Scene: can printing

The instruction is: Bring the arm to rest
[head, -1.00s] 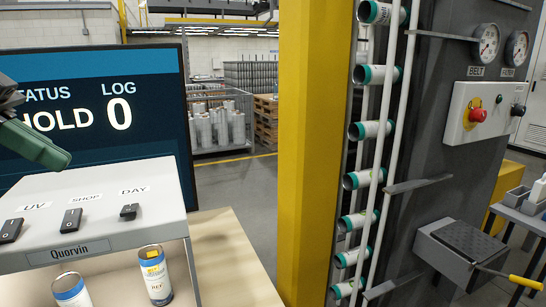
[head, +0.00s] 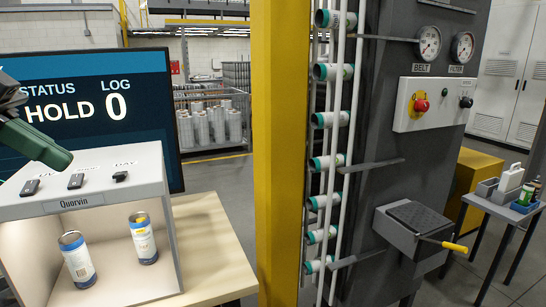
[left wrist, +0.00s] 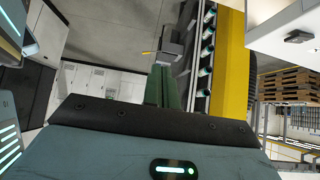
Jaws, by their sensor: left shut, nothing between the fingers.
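My left gripper (head: 60,156) shows at the left edge of the head view, its green fingers pointing right and down. It is shut and empty, in front of the screen (head: 98,75) and above the left part of the grey booth (head: 110,199) labelled Quorvin. The left wrist view shows the two green fingers (left wrist: 163,82) together, with nothing between them. It cannot be told from these views whether the fingers touch the booth top. The right gripper is in neither view.
Two printed cans, a left one (head: 77,260) and a right one (head: 143,238), stand inside the booth. The wooden tabletop (head: 208,250) is bare to its right. A yellow post (head: 279,150) and a can rack with several cans (head: 327,163) stand beyond. A side table (head: 495,208) is at right.

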